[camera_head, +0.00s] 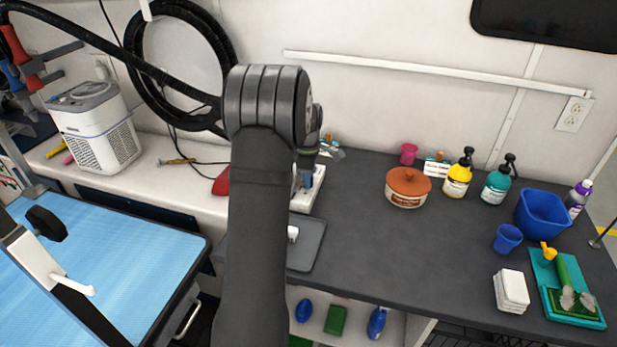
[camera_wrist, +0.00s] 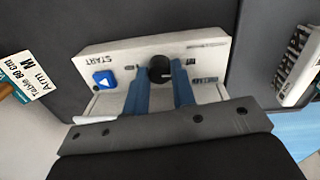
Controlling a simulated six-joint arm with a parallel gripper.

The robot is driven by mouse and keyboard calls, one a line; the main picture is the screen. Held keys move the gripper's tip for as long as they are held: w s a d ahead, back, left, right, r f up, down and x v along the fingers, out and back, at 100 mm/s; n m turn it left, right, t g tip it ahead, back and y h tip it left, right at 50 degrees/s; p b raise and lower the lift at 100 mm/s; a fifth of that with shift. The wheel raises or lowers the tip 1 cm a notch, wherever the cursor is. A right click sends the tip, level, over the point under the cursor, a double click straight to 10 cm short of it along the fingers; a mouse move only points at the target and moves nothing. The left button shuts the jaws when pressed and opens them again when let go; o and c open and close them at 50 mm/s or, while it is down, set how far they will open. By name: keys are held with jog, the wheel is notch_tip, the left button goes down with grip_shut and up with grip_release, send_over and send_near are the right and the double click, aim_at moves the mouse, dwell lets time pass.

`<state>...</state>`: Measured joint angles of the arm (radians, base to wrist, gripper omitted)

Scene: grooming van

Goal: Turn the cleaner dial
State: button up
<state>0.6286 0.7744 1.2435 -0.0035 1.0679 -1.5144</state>
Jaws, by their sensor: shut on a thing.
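The cleaner is a white box with a printed panel (camera_wrist: 125,62) in the wrist view, with a START label and a blue triangle button (camera_wrist: 103,80). Its dial (camera_wrist: 160,66) is a round black knob near the panel's middle. My gripper (camera_wrist: 161,76) has its two blue fingers on either side of the dial and is shut on it. In the head view the white cleaner (camera_head: 309,198) stands on the dark counter, mostly hidden behind my arm. The dial itself is hidden there, and its exact angle is hard to read.
A card (camera_wrist: 33,90) reading "Table 80 cm, Arm M" lies left in the wrist view; a white slotted object (camera_wrist: 300,65) is at right. On the counter (camera_head: 360,240) stand an orange-lidded bowl (camera_head: 408,190), bottles and a blue tub (camera_head: 541,213). The counter's middle is clear.

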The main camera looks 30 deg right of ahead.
jog(key=m, duration=0.5)
jog(key=shift+w+m, duration=0.1)
jog(key=shift+m, duration=0.2)
jog(key=m, duration=0.4)
jog(key=shift+r+m, duration=0.1)
jog(key=shift+m, duration=0.2)
jog(key=o, duration=1)
